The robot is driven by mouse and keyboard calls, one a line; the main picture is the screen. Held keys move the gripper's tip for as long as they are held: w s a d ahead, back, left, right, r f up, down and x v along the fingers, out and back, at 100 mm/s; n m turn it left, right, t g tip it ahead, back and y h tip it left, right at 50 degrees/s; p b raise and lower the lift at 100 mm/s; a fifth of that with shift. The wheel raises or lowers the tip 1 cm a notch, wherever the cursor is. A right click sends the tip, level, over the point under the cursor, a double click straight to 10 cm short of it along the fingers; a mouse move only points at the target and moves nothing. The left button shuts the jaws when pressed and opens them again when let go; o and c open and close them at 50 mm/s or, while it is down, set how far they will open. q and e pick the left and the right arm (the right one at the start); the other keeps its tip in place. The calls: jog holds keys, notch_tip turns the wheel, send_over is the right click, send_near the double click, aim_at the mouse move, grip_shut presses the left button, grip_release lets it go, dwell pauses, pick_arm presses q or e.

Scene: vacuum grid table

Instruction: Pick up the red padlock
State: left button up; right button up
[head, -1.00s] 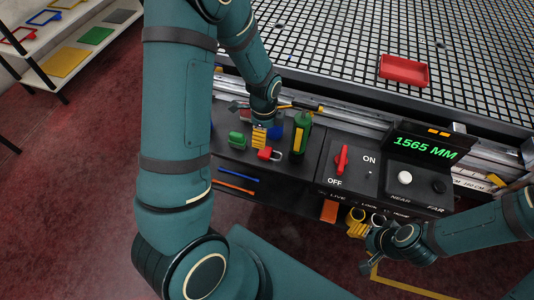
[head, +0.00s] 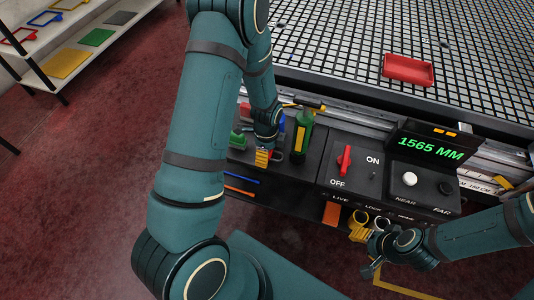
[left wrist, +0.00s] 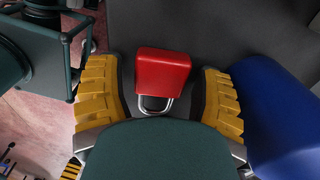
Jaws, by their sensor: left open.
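The red padlock (left wrist: 162,70) lies on the dark tray surface in the left wrist view, its metal shackle toward my wrist.
A blue object (left wrist: 280,110) sits close outside the right finger. A green padlock (head: 237,139) is left of my gripper, and a green-and-yellow bottle (head: 301,137) stands to its right. The control panel (head: 345,165) lies farther right. A red tray (head: 408,70) rests on the grid table.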

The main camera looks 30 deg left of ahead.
pick_arm(q)
jog(key=c, duration=1.1)
jog(key=shift+o, duration=0.2)
jog(key=shift+r, duration=0.15)
